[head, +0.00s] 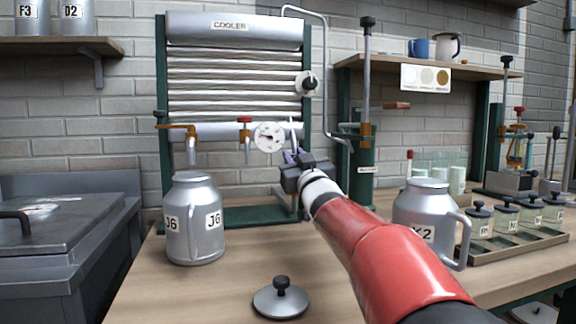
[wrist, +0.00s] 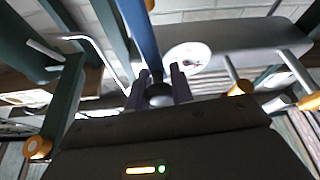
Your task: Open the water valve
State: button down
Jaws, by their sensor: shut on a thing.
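My gripper (head: 293,158) is at the lower front of the cooler (head: 235,75), just below and right of the round dial gauge (head: 269,137). A blue bar (wrist: 140,35), seemingly the water valve's lever, runs from the knob up to the top edge. In the head view my gripper mostly hides the lever, and its far end is cut off in the wrist view. How far the valve is turned cannot be told.
A silver churn J6 (head: 196,225) stands left under an orange-handled tap (head: 178,128). Churn K2 (head: 422,215) stands right, close to my arm. A lid (head: 281,298) lies on the bench front. A tray (head: 510,246) of jars is at right. A red-handled tap (head: 245,122) is left of the gauge.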

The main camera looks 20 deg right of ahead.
jog(key=shift+d+m+h+b, duration=0.3)
jog(key=shift+d+m+h, duration=0.45)
jog(key=shift+m, duration=0.55)
jog(key=shift+h, duration=0.25)
jog(key=c, duration=1.2)
grip_release()
jog(key=shift+c, duration=0.2)
jog(key=b+v, duration=0.1)
jog(key=v, duration=0.6)
jog(key=shift+s+f+b, duration=0.2)
jog(key=shift+s+b, duration=0.15)
